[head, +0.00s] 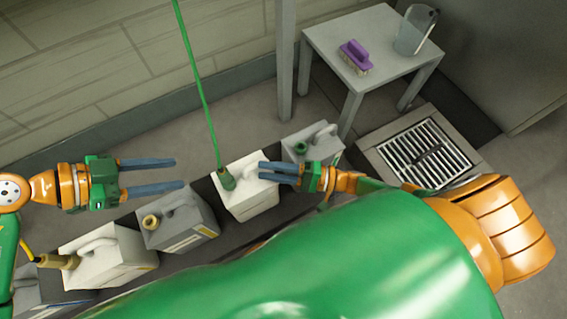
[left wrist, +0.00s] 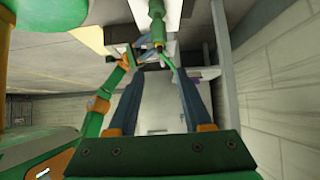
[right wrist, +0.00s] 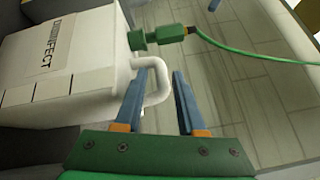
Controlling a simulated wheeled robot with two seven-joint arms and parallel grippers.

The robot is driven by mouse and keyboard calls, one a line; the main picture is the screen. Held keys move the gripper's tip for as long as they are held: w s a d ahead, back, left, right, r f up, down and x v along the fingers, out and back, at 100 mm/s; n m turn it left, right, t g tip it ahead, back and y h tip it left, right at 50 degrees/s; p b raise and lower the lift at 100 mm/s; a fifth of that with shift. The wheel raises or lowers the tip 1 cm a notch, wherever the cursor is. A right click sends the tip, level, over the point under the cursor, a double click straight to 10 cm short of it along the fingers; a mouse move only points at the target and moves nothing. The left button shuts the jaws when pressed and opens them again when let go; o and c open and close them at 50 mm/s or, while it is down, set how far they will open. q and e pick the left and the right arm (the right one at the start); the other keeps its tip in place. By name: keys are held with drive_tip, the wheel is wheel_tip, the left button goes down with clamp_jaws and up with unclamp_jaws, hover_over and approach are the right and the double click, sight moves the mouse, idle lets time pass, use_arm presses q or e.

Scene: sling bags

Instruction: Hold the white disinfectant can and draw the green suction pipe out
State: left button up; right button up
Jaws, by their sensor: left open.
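The white disinfectant can (head: 247,199) stands in the row of cans. Its label reads DISINFECT in the right wrist view (right wrist: 58,62). The green suction pipe (head: 200,88) rises from a green fitting (head: 227,180) at the can's mouth; fitting and hose also show in the right wrist view (right wrist: 163,35). My right gripper (head: 262,171) is at the can's handle (right wrist: 160,82), with the bar between its fingers, apparently shut on it. My left gripper (head: 180,173) is open and empty, left of the fitting, its fingers pointing towards it.
A grey can (head: 180,226) and a cream can (head: 110,262) stand to the left, another grey can (head: 318,150) to the right. A small table (head: 378,40) holds a purple brush (head: 355,55) and a clear jug (head: 415,30). A floor drain (head: 425,152) lies at the right.

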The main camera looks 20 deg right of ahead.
drive_tip(key=x, duration=0.3)
drive_tip(key=shift+a, duration=0.1)
clamp_jaws()
use_arm(q)
drive_tip(key=shift+o, duration=1.4)
drive_tip(key=shift+d, duration=0.35)
drive_tip(key=m+g+y, duration=0.1)
drive_tip(key=m+y, duration=0.9)
drive_tip(key=m, duration=0.2)
hover_over(222, 172)
drive_tip(key=shift+d+f, duration=0.15)
drive_tip(key=shift+f, duration=0.85)
wheel_tip(222, 172, down, 8)
drive_tip(key=shift+f, duration=0.2)
use_arm(e)
drive_tip(key=shift+f, duration=0.1)
